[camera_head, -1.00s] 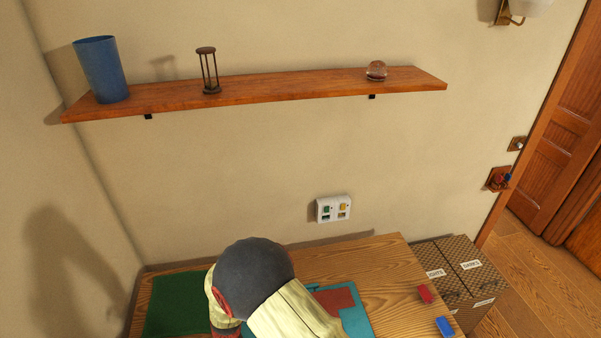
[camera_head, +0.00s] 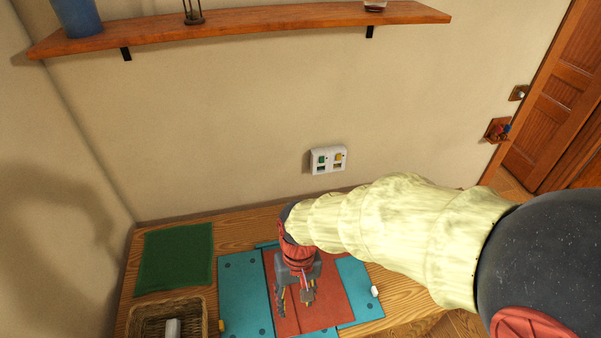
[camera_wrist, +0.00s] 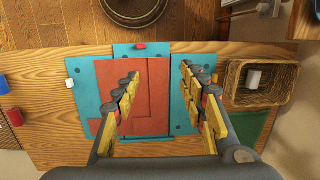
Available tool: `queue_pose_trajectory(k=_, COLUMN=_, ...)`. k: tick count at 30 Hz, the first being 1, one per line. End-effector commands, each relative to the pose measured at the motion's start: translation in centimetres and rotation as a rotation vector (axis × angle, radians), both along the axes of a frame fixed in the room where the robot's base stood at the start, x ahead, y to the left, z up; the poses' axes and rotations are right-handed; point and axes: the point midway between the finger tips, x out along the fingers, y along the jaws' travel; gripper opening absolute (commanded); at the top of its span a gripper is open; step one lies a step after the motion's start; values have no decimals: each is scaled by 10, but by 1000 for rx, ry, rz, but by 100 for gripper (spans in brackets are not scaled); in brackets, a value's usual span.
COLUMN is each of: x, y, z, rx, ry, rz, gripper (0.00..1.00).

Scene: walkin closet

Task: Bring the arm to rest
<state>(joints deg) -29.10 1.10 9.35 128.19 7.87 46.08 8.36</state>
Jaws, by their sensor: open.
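My arm, in a pale yellow sleeve, reaches from the right edge of the head view across the wooden table. My gripper (camera_head: 294,296) points down above a red panel (camera_head: 328,296) that lies on teal boards (camera_head: 243,283). In the wrist view my gripper (camera_wrist: 160,88) has its two fingers spread wide, with nothing between them but the red panel (camera_wrist: 150,88) below. The fingers hide parts of the boards. I cannot tell how high the fingertips are above the panel.
A wicker basket (camera_wrist: 284,82) holding a white object stands beside the boards. A green mat (camera_head: 175,257) lies at the back left. A blue block (camera_wrist: 3,85) and a red block (camera_wrist: 15,117) lie on the table. A switch plate (camera_head: 328,160) and shelf (camera_head: 230,25) are on the wall.

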Motion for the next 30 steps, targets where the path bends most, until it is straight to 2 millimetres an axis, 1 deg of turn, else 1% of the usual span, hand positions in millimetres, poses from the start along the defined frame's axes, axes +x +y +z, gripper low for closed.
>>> queue_pose_trajectory(k=1, x=0, y=-16, z=3, rx=9, ry=-32, rz=11, gripper=42)
queue_pose_trajectory(k=6, x=-8, y=-66, z=22, rx=16, ry=-129, rz=37, gripper=42)
queue_pose_trajectory(k=9, x=-15, y=-93, z=30, rx=15, ry=-193, rz=25, gripper=42)
queue_pose_trajectory(k=15, x=-30, y=-143, z=39, rx=10, ry=-347, rz=-67, gripper=42)
queue_pose_trajectory(k=18, x=-36, y=-163, z=43, rx=9, ry=-434, rz=-126, gripper=42)
queue_pose_trajectory(k=24, x=-43, y=-191, z=55, rx=10, ry=-576, rz=-231, gripper=42)
queue_pose_trajectory(k=27, x=-45, y=-200, z=54, rx=5, ry=-600, rz=-263, gripper=42)
queue_pose_trajectory(k=30, x=-44, y=-203, z=52, rx=1, ry=-598, rz=-274, gripper=42)
